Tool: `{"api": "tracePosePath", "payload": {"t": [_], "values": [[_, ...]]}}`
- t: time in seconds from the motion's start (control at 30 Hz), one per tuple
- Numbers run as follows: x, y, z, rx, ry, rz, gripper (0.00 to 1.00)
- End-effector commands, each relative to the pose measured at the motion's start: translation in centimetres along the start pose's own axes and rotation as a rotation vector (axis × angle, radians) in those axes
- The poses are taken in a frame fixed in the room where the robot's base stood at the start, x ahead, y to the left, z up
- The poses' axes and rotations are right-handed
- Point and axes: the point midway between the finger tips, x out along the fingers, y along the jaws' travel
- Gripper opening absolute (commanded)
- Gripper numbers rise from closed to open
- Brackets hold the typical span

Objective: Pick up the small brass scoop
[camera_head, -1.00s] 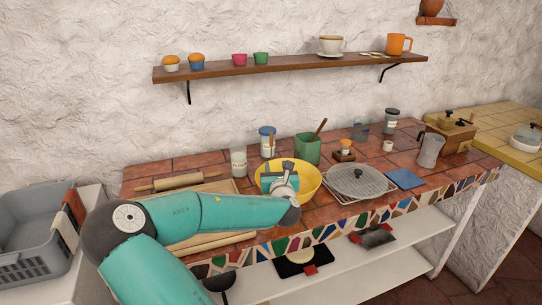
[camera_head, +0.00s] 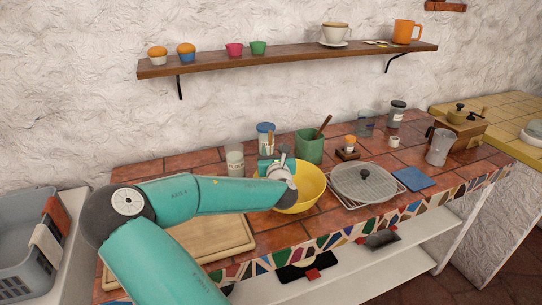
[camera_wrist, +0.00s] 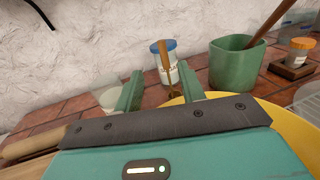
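The small brass scoop (camera_head: 269,142) shows as a thin upright brown-gold handle against the blue-lidded glass jar (camera_head: 264,136), behind the yellow bowl. In the wrist view, the scoop (camera_wrist: 167,62) appears between my two teal fingers, farther away than their tips, with the jar (camera_wrist: 173,75) behind it. I cannot tell whether it leans on the jar or stands in it; its lower end is unclear. My gripper (camera_head: 278,165) is over the back-left part of the bowl (camera_head: 313,186). In the wrist view my gripper (camera_wrist: 160,84) is open and empty.
A green pot (camera_head: 309,147) with a wooden utensil stands right of the jar. A clear glass jar (camera_head: 234,160) stands left. A round mesh lid (camera_head: 366,184) lies right of the bowl, and a cutting board (camera_head: 222,240) lies front left. A shelf (camera_head: 290,60) runs above.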

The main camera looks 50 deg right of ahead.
Motion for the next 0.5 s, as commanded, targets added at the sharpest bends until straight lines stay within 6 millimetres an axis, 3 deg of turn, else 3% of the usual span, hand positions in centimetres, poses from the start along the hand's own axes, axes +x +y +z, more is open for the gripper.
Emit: {"api": "tracePosePath", "payload": {"t": [0.3, 0.5], "values": [[5.7, -0.1, 0.0, -0.001, 0.000, 0.002, 0.40], [7.5, -0.1, -0.1, 0.000, 0.000, 0.001, 0.40]]}}
